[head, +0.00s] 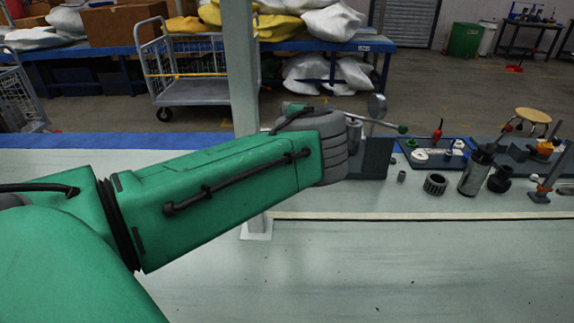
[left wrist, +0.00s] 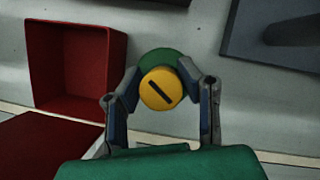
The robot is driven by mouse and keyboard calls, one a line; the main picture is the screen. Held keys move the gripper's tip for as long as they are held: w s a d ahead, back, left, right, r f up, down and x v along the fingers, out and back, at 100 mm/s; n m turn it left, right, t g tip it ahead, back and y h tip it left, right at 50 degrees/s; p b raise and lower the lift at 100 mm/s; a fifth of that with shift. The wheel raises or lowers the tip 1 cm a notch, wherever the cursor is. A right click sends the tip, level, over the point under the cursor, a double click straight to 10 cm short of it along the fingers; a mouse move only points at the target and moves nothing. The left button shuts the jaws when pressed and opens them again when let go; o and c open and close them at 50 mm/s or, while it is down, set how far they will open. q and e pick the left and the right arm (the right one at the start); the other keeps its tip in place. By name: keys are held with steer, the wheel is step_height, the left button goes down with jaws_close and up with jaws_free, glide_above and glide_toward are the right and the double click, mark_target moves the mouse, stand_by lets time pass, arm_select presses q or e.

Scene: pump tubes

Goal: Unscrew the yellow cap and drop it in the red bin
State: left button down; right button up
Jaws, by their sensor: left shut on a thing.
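In the left wrist view a yellow round cap (left wrist: 161,89) with a dark slot sits against a green round piece (left wrist: 158,59), seen end-on. The fingers of my left gripper (left wrist: 161,72) flank both and are shut on this yellow-capped green piece. I cannot tell whether the tips press on the cap or the green part. A red open bin (left wrist: 120,72) stands to the left of the gripper. In the head view my left arm crosses the table, and its fingers, the cap and the bin are hidden. My right gripper is not in view.
A second red surface (left wrist: 48,150) lies at the lower left of the wrist view. In the head view, a ring gear (head: 435,184), a metal cylinder (head: 477,172) and a blue tray (head: 440,153) stand right of my wrist. A white post (head: 242,75) rises behind my arm. The front tabletop is clear.

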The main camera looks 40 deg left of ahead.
arm_select(q)
steer(key=shift+s+a+f+n+g+b, duration=0.2)
steer(key=shift+s+a+n+g+b, duration=0.15)
steer(key=shift+n+b, duration=0.25)
steer(key=shift+s+d+r, duration=0.1)
steer(key=shift+r, duration=0.1)
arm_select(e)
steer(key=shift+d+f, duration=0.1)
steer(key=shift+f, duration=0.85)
arm_select(q)
steer(key=shift+y, duration=0.3)
steer(key=n+b, duration=0.1)
steer(key=n+g+b, duration=0.1)
steer(key=b, duration=0.1)
steer(key=shift+a+f+n, duration=0.2)
steer(key=shift+n, duration=0.2)
steer(key=shift+n+b, duration=0.3)
steer(key=shift+b, duration=0.15)
steer(key=shift+r, duration=0.1)
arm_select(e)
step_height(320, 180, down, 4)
arm_select(q)
steer(key=shift+g, duration=0.25)
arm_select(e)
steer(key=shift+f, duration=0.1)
